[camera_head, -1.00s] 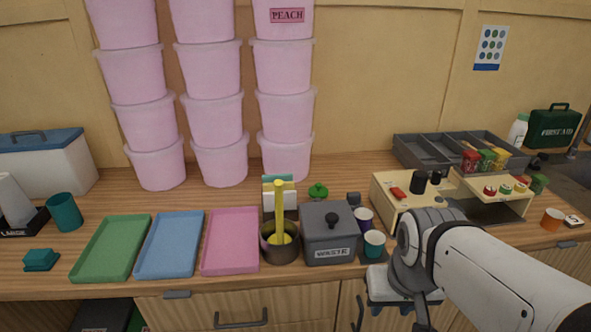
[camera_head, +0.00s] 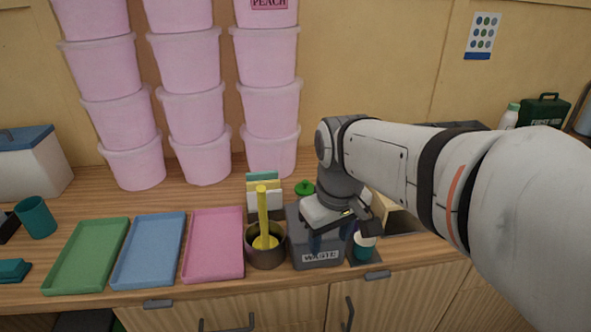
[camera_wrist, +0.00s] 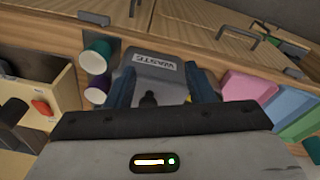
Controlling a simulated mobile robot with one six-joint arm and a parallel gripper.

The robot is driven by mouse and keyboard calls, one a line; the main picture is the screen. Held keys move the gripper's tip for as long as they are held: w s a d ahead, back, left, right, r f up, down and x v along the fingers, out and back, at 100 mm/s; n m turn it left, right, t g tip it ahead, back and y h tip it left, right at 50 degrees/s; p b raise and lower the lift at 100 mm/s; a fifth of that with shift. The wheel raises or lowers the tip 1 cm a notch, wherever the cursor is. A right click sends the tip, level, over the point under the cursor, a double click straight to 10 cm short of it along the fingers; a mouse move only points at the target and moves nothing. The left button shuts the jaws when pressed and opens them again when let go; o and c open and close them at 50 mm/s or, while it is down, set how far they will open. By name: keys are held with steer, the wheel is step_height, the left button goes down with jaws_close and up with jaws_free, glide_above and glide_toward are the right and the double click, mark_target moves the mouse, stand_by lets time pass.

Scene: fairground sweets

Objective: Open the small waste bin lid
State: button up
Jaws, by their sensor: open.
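The small waste bin (camera_head: 318,257) is a grey box with a white "WASTE" label on its front. It stands on the wooden counter, partly hidden behind my gripper in the head view. In the wrist view the bin (camera_wrist: 158,68) appears upside down, with its dark round lid knob (camera_wrist: 148,99) between my fingers. The lid looks shut. My gripper (camera_head: 332,238) is above the bin, pointing down. In the wrist view my gripper (camera_wrist: 160,88) has its two blue fingers apart, one on each side of the knob. I cannot tell whether they touch it.
A dark pot (camera_head: 266,252) with a yellow tool stands close left of the bin. A teal cup (camera_head: 363,247) is close on its right, with a purple cup (camera_wrist: 97,95) near it. Pink (camera_head: 216,245), blue and green trays lie farther left. Stacked pink tubs stand behind.

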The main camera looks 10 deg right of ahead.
steer(key=w+r+n, duration=0.1)
steer(key=w+r, duration=0.1)
steer(key=w+r+n+g, duration=0.1)
steer(key=w+r+n, duration=0.1)
steer(key=w, duration=0.1)
steer(key=w+r+n, duration=0.1)
steer(key=w+r, duration=0.1)
steer(key=shift+w+n+p, duration=0.35)
steer(key=shift+n+p, duration=0.05)
steer(key=shift+w+f, duration=0.1)
steer(key=shift+f, duration=0.05)
step_height(320, 180, down, 7)
steer(key=shift+f, duration=0.15)
jaws_close()
